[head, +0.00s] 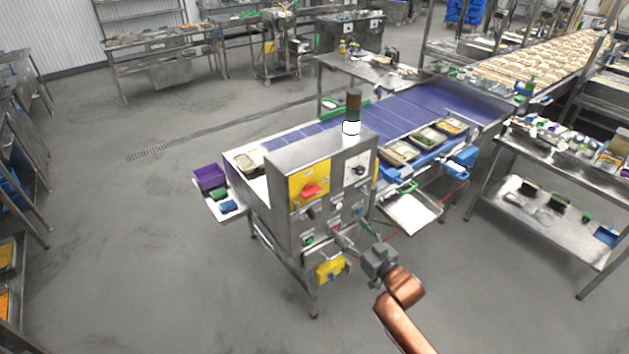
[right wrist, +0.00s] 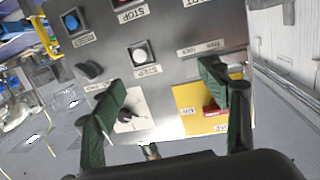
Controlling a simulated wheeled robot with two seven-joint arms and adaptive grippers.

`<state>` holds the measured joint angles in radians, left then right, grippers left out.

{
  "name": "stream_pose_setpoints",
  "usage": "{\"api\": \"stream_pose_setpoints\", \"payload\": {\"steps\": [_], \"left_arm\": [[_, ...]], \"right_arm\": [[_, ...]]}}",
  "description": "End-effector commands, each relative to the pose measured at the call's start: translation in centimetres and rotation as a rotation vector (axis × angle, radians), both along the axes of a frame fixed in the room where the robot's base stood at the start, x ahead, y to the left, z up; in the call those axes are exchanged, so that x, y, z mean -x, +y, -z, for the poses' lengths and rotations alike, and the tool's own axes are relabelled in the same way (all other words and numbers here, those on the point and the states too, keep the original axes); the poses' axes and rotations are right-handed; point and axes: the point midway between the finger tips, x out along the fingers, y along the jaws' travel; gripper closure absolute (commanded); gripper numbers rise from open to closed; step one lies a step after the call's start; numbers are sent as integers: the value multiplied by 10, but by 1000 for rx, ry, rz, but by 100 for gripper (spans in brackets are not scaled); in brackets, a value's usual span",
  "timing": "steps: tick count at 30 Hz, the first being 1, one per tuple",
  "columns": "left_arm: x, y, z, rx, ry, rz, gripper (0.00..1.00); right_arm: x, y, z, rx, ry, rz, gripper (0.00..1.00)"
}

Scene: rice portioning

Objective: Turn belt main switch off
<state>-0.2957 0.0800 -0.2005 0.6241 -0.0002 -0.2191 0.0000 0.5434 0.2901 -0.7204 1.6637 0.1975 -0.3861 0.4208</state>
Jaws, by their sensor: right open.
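The steel control cabinet (head: 283,215) stands at the near end of the blue belt (head: 400,112). A red rotary handle (head: 312,190), apparently the main switch, sits on a yellow plate (head: 297,181) at its upper left. In the right wrist view, which is upside down, the red handle (right wrist: 212,108) is partly hidden behind one finger. A black knob (head: 360,170) on a white plate is beside it. My right gripper (head: 352,236) is open and empty in front of the lower panel, below the handle. It also shows open in the right wrist view (right wrist: 165,75). My left gripper is out of view.
A dark signal tower (head: 353,108) tops the cabinet. Several buttons and a black selector (right wrist: 89,70) sit near my fingers. Filled trays (head: 424,138) lie on the belt. A steel table (head: 560,170) stands at right. The floor at front left is clear.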

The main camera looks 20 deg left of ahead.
Motion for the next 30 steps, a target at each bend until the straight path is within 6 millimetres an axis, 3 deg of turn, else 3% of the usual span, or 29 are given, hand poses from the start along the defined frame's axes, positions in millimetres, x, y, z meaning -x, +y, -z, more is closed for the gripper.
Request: {"api": "stream_pose_setpoints", "payload": {"steps": [1, 3, 7, 11, 21, 30], "left_arm": [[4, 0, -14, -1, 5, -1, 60], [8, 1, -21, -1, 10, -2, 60], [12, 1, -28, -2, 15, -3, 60], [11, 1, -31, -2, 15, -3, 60], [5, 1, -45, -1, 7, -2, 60], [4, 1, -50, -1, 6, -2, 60]], "right_arm": [[10, 17, -43, -13, -31, -39, 32], [23, 34, -78, -29, -58, -81, 32], [40, 53, -115, -44, -88, -130, 32], [41, 64, -124, -50, -94, -144, 32], [10, 104, -124, -50, -94, -143, 32], [-3, 119, -122, -49, -94, -142, 32]]}}
